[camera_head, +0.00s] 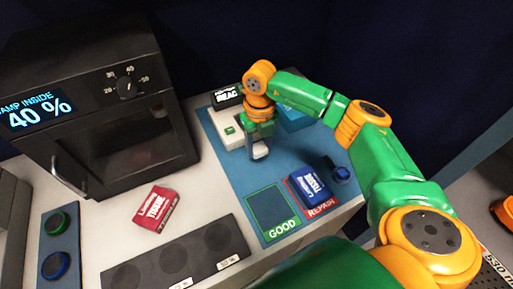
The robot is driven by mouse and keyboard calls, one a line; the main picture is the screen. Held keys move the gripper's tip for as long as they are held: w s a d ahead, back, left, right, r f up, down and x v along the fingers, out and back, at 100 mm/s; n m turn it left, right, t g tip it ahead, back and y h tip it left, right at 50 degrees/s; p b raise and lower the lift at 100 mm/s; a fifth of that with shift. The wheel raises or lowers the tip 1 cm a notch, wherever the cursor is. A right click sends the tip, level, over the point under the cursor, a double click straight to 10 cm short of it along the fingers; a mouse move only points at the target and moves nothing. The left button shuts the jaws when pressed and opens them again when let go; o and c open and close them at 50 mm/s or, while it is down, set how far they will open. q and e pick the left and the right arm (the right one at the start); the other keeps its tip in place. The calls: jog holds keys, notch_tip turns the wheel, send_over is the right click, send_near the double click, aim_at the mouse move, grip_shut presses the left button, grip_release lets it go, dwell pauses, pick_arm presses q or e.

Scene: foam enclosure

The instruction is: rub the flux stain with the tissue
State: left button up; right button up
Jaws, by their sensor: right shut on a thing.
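My right gripper (260,148) points down over the blue mat (238,168), beside a white block with a green patch (229,128). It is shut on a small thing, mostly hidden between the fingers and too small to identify. A red pack marked TISSUE (154,209) lies on the pale table, left of the mat. I cannot make out a flux stain; the gripper and forearm hide part of the mat. My left gripper is not in view.
A black oven-like cabinet (95,110) with a "40 %" display stands at left. A dark display (228,96) and a teal box (296,117) stand at the back. A dark round knob (342,175) is at right. The GOOD square (270,211) is empty.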

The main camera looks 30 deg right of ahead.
jog(key=shift+r+p, duration=0.6)
jog(key=shift+r, duration=0.5)
